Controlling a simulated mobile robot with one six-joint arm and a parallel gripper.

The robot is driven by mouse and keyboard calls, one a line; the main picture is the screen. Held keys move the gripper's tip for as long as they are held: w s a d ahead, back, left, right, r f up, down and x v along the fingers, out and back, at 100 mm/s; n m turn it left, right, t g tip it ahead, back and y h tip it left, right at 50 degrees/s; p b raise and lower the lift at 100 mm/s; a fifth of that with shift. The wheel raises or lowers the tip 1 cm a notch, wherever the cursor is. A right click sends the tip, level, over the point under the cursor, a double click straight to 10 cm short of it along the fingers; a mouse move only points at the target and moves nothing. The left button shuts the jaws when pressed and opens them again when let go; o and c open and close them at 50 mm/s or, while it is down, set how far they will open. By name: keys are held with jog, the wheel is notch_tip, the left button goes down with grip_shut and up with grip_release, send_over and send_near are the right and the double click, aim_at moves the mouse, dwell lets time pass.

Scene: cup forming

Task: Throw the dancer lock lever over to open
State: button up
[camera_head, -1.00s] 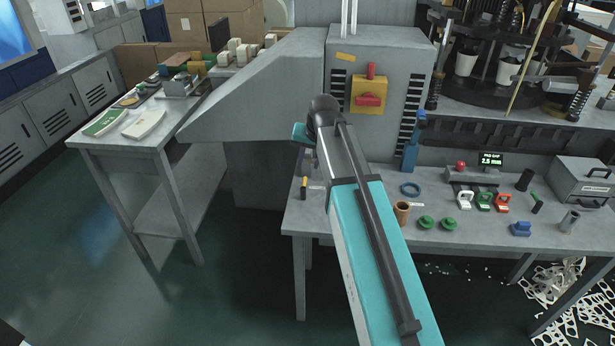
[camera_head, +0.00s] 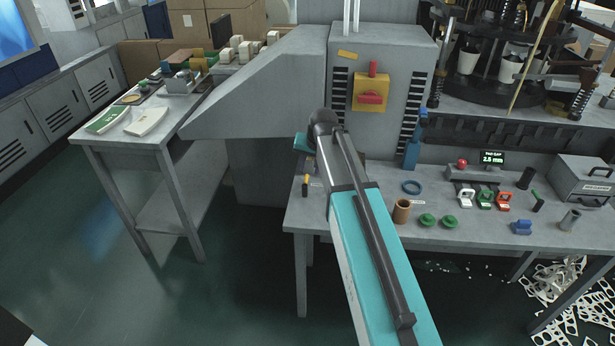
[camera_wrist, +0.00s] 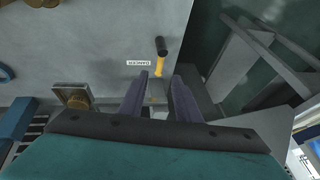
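The dancer lock lever (camera_wrist: 160,60) has a yellow stem and a black grip. In the wrist view it stands just beyond my gripper's fingertips, with the lower stem showing in the gap between them. A white DANCER label (camera_wrist: 138,63) is on the surface to its left. My gripper (camera_wrist: 160,77) is open, its two dark fingers apart on either side of the line of the stem. I cannot tell whether either finger touches it. In the head view the lever (camera_head: 305,182) shows at the bench's left end, and my arm hides the fingers.
The grey bench (camera_head: 470,236) holds a blue ring (camera_head: 411,187), a brown cup (camera_head: 402,211) and green knobs (camera_head: 427,220) right of my arm. A brass-coloured part (camera_wrist: 75,97) lies left of the fingers in the wrist view. A grey cabinet (camera_head: 350,60) stands behind.

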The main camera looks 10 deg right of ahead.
aim_at(306, 179)
jog(key=shift+p+x, duration=0.4)
jog(key=shift+x, duration=3.55)
grip_shut()
